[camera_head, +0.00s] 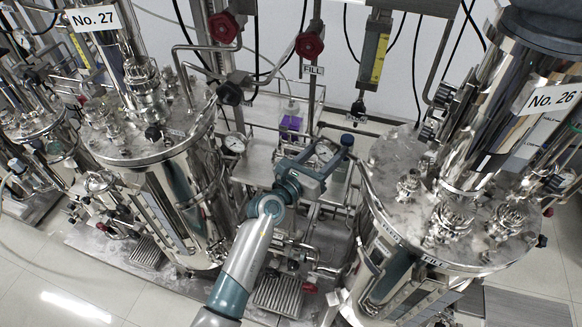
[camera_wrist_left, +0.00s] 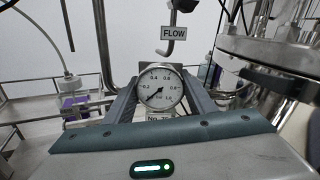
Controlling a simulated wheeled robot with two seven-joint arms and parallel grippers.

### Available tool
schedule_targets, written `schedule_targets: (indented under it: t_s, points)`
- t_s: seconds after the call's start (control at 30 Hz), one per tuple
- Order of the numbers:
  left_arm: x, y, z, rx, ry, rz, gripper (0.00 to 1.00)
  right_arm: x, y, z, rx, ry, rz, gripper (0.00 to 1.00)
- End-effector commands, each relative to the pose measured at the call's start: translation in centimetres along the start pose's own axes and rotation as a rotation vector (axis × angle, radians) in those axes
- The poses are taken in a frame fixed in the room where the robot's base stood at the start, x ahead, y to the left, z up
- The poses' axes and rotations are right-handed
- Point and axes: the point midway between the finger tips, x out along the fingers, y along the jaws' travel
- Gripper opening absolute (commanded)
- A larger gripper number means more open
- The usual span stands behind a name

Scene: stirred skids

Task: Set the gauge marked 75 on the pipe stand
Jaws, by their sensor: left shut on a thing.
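A round gauge (camera_head: 324,151) with a white dial and metal rim is at my left gripper (camera_head: 318,158), between the two tanks. In the left wrist view the gauge (camera_wrist_left: 161,88) sits upright between the two fingers, its dial facing the camera. The gripper is shut on it. A plate below the dial is partly hidden by the gripper body; its number looks like 75 but is cut off. I cannot tell whether the gauge touches anything below. I cannot tell which pipework is the pipe stand. My right gripper is not in view.
Tank No. 27 (camera_head: 160,165) stands left and tank No. 26 (camera_head: 395,190) right. Another gauge (camera_head: 235,143) is beside the left tank. A purple-filled bottle (camera_head: 290,124) stands behind. A FILL label (camera_head: 313,70) and a FLOW label (camera_wrist_left: 173,33) hang by pipes.

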Motion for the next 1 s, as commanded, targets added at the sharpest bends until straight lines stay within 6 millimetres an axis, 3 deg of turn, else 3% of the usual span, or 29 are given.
schedule_targets:
  t_s: [0.43, 0.6, 0.8, 1.0]
  points:
    - [-2.5, 6.3, -2.5, 0.004, 0.004, 0.002, 0.25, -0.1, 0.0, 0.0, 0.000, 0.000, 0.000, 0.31]
    - [-3.6, 9.4, -4.3, 0.002, 0.001, 0.002, 0.25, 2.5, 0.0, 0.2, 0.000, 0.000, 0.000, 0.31]
    - [-4.2, 10.8, -4.6, 0.001, 0.000, 0.001, 0.25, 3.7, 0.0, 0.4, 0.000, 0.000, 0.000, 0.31]
    - [-4.3, 11.0, -4.4, 0.001, 0.000, 0.001, 0.25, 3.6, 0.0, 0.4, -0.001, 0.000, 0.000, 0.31]
